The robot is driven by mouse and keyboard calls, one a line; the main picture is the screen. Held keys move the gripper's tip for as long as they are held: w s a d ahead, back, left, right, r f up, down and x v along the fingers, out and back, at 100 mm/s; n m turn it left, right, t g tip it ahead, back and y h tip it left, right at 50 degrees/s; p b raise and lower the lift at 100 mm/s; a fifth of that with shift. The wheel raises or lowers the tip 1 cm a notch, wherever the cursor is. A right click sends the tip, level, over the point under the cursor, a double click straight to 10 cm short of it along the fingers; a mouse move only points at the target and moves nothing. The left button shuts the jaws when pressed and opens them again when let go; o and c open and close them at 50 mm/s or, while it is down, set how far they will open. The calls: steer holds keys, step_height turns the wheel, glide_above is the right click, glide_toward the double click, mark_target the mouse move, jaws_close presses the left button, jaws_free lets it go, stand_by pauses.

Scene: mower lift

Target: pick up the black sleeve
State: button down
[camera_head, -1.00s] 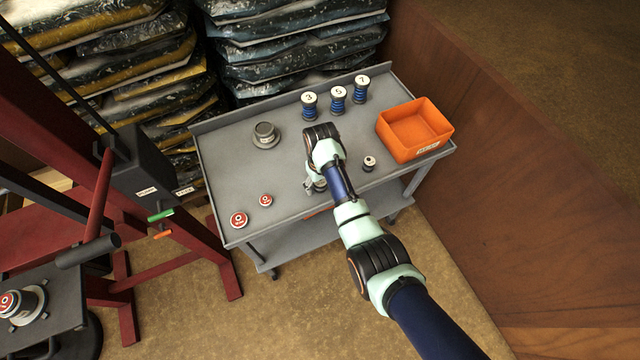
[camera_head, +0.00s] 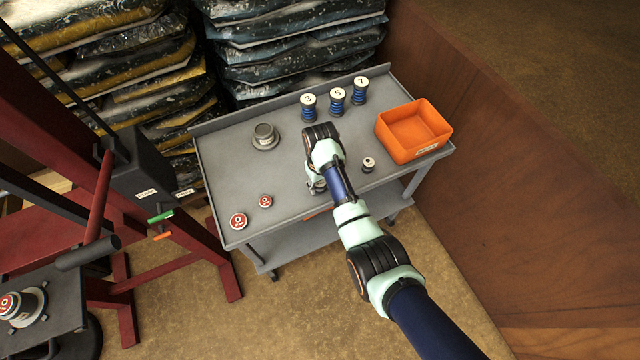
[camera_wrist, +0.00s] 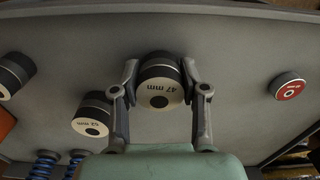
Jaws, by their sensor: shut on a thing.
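The black sleeve (camera_wrist: 160,82) has a pale end face marked 47 mm with a dark round hole. In the wrist view it sits between the two fingers of my gripper (camera_wrist: 160,78), which is shut on it from both sides. In the camera_head view my gripper (camera_head: 315,187) is low over the front middle of the grey cart top (camera_head: 225,165), and my arm largely hides the sleeve. I cannot tell whether the sleeve touches the cart top.
Another dark sleeve (camera_wrist: 92,113) is close beside my left finger, and a third (camera_wrist: 14,74) stands farther left. A red-faced disc (camera_wrist: 288,86) lies to the right. Blue springs (camera_head: 338,101), an orange bin (camera_head: 413,151) and a silver round part (camera_head: 265,136) are farther back.

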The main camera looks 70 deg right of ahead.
step_height(320, 180, up, 20)
steer(key=p, duration=0.8)
steer(key=shift+f, duration=0.2)
